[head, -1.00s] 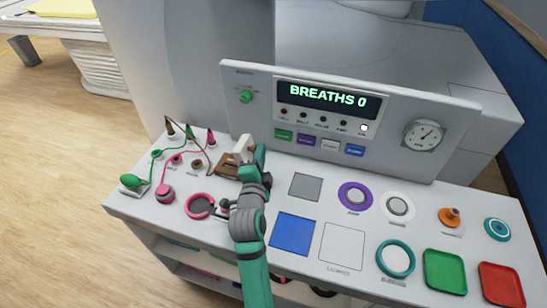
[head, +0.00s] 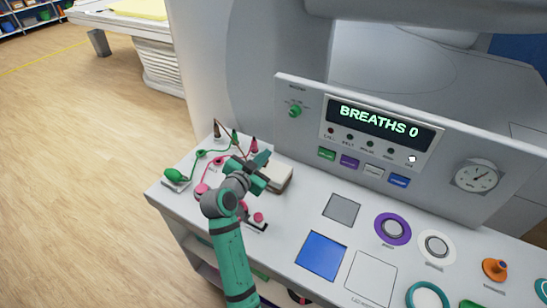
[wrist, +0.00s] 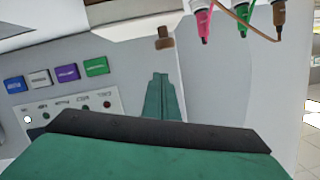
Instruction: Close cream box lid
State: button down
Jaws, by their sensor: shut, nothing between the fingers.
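The cream box (head: 279,176) sits on the white console top, right of the coloured clips. Its cream lid appears down and flat over it, but my gripper hides its left part. My gripper (head: 260,160) is shut and empty, just above and at the back left of the box. I cannot tell whether it touches the lid. In the wrist view the closed teal fingers (wrist: 160,98) point toward a brown piece (wrist: 164,38) below a pale slab at the top edge.
Clips on wires (head: 235,137) and a green bulb (head: 176,175) lie to the left. The upright panel with a display (head: 380,123) stands behind. A grey square (head: 342,209), a blue square (head: 321,255) and a purple ring (head: 393,229) lie to the right.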

jog(key=shift+w+a+f+n+g+h, duration=0.15)
jog(key=shift+w+a+f+n, duration=0.1)
jog(key=shift+a+f+n, duration=0.25)
jog(key=shift+w+a+f+n+g+h, duration=0.15)
jog(key=shift+w+a+f+n, duration=0.1)
jog(key=shift+a+f+n, duration=0.15)
jog(key=shift+w+a+f+n, duration=0.3)
jog(key=shift+a+f+n, duration=0.3)
jog(key=shift+f+n, duration=0.1)
